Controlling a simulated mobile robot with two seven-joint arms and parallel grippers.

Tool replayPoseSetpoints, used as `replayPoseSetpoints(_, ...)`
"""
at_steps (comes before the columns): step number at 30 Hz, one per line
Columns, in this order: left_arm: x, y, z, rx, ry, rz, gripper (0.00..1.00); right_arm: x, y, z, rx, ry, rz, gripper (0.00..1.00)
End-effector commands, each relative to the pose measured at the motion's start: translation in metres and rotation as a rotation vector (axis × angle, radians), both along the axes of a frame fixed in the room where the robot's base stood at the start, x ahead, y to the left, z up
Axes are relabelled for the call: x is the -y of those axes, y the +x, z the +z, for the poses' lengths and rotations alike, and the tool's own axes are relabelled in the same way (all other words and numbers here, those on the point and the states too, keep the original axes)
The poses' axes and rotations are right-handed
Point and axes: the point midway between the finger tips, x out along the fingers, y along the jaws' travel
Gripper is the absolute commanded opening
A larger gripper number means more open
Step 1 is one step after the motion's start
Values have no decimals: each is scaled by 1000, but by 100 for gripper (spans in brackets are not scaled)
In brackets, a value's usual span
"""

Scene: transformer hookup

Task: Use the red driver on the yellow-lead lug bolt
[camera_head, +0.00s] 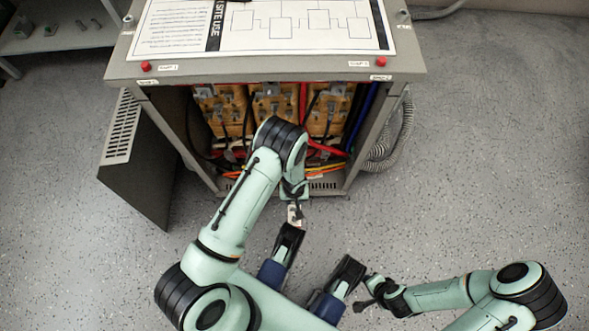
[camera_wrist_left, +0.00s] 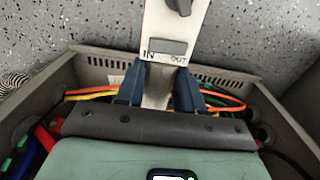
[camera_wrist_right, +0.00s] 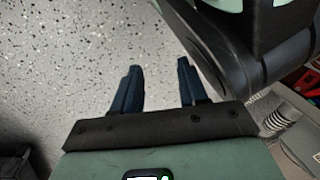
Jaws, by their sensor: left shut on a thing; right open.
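My left gripper (camera_head: 294,204) is low at the front edge of the open cabinet. I cannot make out the yellow-lead lug bolt. My right gripper (camera_wrist_right: 158,66) is open and empty above the floor, away from the cabinet.
The grey cabinet (camera_head: 260,68) stands open with brown transformer blocks (camera_head: 222,105) inside, and red, blue and black cables. Its door (camera_head: 140,160) hangs open at left. A grey corrugated hose (camera_head: 395,140) lies at right. A shelf (camera_head: 65,38) is at upper left.

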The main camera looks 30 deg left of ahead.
Motion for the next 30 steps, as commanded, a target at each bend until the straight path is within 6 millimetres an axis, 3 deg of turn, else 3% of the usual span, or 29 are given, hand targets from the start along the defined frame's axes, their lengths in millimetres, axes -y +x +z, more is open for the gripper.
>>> replayPoseSetpoints(13,-14,23,0,2,0,1,0,4,-32,-22,-105,7,-9,43)
replayPoseSetpoints(30,-16,27,1,2,0,-1,0,4,-37,-25,-124,9,-10,43)
